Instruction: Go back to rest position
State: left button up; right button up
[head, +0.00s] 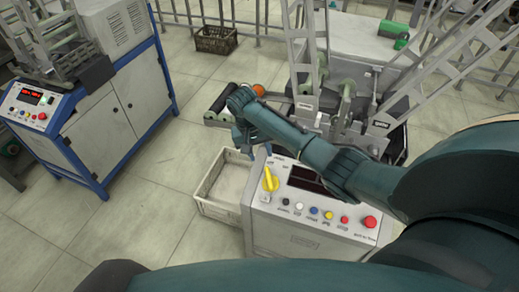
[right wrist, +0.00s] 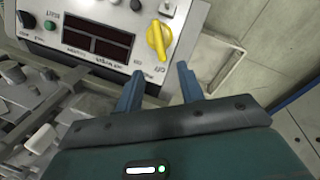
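My right gripper (head: 253,148) hangs over the left end of the white control panel (head: 318,215), near its yellow rotary knob (head: 270,180). In the right wrist view, the two blue fingers of the right gripper (right wrist: 158,82) are apart with nothing between them. The yellow knob (right wrist: 158,38) lies just beyond the fingertips there, and I see a gap between them in the picture. The dark display (right wrist: 97,36) is to its left. My left gripper is not in view.
An empty pale crate (head: 215,206) stands on the floor left of the panel. The winding machine's rollers and metal frames (head: 310,60) rise behind my right arm. A blue-framed cabinet machine (head: 110,110) stands left. Tiled floor between them is clear.

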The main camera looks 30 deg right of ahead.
dwell(0.5)
jog(key=s+a+f+n+t+y, duration=0.1)
jog(key=s+a+f+n, duration=0.1)
jog(key=s+a, duration=0.35)
jog(key=s+a+f+n+t+y, duration=0.1)
jog(key=s+a+f+n, duration=0.15)
jog(key=s, duration=0.65)
jog(key=s+d+r+n+t, duration=0.1)
jog(key=s+r, duration=0.3)
jog(key=s, duration=0.3)
jog(key=s+r+n+t, duration=0.1)
jog(key=s+r, duration=0.4)
jog(key=s, duration=0.2)
jog(key=w+a+f+t+y, duration=0.3)
jog(key=w+a+f+t, duration=0.3)
jog(key=f+t, duration=0.1)
jog(key=shift+f+y, duration=0.3)
jog(key=shift+f, duration=0.2)
jog(key=shift+d+n, duration=0.1)
jog(key=shift+n, duration=0.15)
